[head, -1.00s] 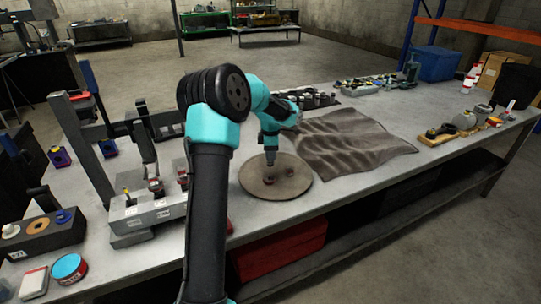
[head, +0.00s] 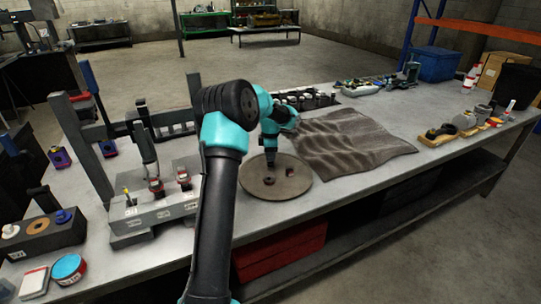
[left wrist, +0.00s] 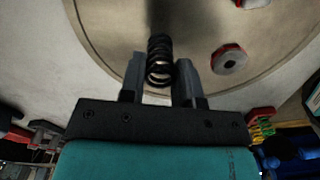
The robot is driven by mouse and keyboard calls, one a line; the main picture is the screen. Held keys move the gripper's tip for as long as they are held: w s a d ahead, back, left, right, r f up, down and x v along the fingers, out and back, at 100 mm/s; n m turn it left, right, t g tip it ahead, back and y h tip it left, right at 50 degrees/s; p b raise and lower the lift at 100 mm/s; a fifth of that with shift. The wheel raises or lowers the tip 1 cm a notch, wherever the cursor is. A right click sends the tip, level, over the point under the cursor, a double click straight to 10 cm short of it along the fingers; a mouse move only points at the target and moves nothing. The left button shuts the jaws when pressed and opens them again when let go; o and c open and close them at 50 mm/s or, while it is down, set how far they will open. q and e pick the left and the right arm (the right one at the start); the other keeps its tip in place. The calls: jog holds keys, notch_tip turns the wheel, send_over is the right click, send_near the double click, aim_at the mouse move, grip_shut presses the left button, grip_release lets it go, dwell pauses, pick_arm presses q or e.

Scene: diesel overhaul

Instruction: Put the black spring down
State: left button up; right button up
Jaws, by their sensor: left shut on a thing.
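The black spring (left wrist: 159,62) is between the fingers of my left gripper (left wrist: 160,75) in the left wrist view, and the gripper is shut on it. In the head view my left gripper (head: 270,160) points down over the round brown disc (head: 293,190) on the bench. The spring is too small to make out there. The disc also shows in the left wrist view (left wrist: 110,30) behind the spring. I cannot tell whether the spring touches the disc. My right gripper is not in view.
A small dark ring (head: 268,181) and a small red-marked part (head: 290,172) lie on the disc. A crumpled dark cloth (head: 350,145) lies to the right. A grey fixture block (head: 150,212) stands to the left. Bare bench top surrounds the disc's front.

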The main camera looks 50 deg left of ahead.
pick_arm(q)
jog(key=shift+f, duration=0.2)
jog(key=shift+f, duration=0.15)
jog(key=o, duration=0.9)
notch_tip(320, 180, up, 12)
jog(key=shift+r, duration=0.15)
dwell(0.5)
